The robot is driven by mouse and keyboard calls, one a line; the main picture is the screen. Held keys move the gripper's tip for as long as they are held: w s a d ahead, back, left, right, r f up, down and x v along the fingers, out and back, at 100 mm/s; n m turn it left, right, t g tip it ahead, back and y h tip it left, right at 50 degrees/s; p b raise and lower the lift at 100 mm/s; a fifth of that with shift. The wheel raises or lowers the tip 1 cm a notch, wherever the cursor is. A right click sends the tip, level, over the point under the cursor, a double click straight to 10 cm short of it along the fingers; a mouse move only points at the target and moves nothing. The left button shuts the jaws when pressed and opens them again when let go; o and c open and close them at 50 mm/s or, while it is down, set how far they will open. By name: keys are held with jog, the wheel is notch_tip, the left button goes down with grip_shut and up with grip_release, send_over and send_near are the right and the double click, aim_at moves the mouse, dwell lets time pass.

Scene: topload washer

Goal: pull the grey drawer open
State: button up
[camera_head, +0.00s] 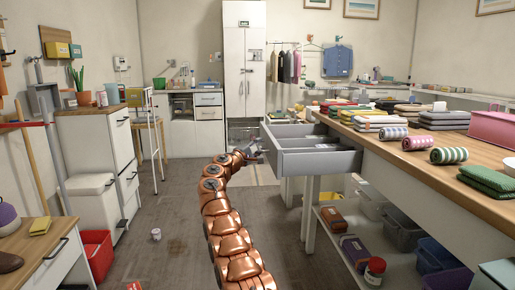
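The grey drawer (318,163) sticks out to the left from under the long wooden-topped table at right. Its open top shows, and its inside looks mostly empty. A second grey drawer or section (285,130) shows just behind it, also out. My copper-coloured arm reaches up from the bottom middle. My gripper (257,156) is small and dark, close to the left front end of the grey drawer. I cannot tell whether it touches the drawer or a handle there. Its fingers are too small to show whether they are open or shut.
The long table (415,160) carries folded and rolled towels. Its lower shelf (345,250) holds boxes and bins. White cabinets (100,145) and a red bin (97,255) stand at left. The wooden floor (170,215) left of my arm is mostly clear, except for a small can (156,234).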

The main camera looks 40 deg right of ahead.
jog(key=shift+a, duration=0.25)
jog(key=r+v, duration=0.1)
jog(key=v, duration=0.6)
jog(key=shift+f, duration=0.5)
dwell(0.4)
dwell(0.4)
